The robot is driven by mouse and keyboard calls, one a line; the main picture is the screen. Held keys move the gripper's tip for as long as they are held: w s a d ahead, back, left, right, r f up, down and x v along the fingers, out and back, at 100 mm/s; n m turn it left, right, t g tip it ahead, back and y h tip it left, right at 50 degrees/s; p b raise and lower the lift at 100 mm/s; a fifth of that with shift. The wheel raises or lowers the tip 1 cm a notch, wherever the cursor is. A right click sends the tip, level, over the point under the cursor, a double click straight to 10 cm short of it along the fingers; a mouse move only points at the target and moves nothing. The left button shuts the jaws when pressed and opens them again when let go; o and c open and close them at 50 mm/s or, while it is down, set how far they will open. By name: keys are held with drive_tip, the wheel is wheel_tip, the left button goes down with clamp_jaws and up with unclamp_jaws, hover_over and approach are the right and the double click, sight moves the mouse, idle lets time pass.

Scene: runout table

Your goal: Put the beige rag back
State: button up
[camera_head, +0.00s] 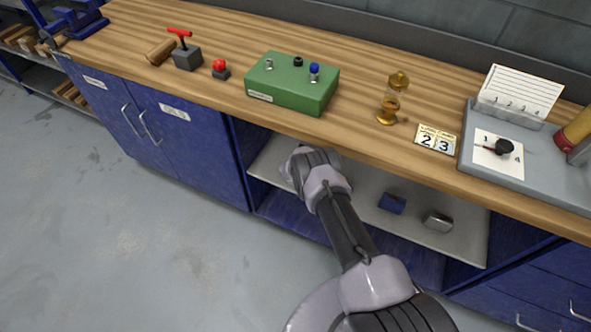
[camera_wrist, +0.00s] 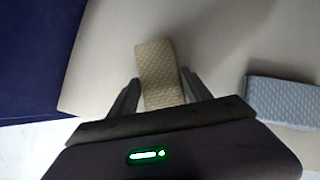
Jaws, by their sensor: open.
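The beige rag (camera_wrist: 158,65) is a small textured block lying on the pale shelf under the bench, seen in the wrist view. My gripper (camera_wrist: 161,90) is open, with one finger on each side of the rag's near end. I cannot tell whether the fingers touch it. In the head view my arm reaches into the open bay of the bench, and its wrist hides the rag and the fingertips.
A grey-blue textured block (camera_wrist: 285,101) lies right of the rag.

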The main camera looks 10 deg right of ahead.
drive_tip(key=o, duration=0.3)
drive_tip(key=shift+r, duration=0.15)
drive_tip(key=shift+p+v, duration=6)
drive_tip(key=shift+p, duration=1.2)
drive_tip(key=shift+w, duration=0.1)
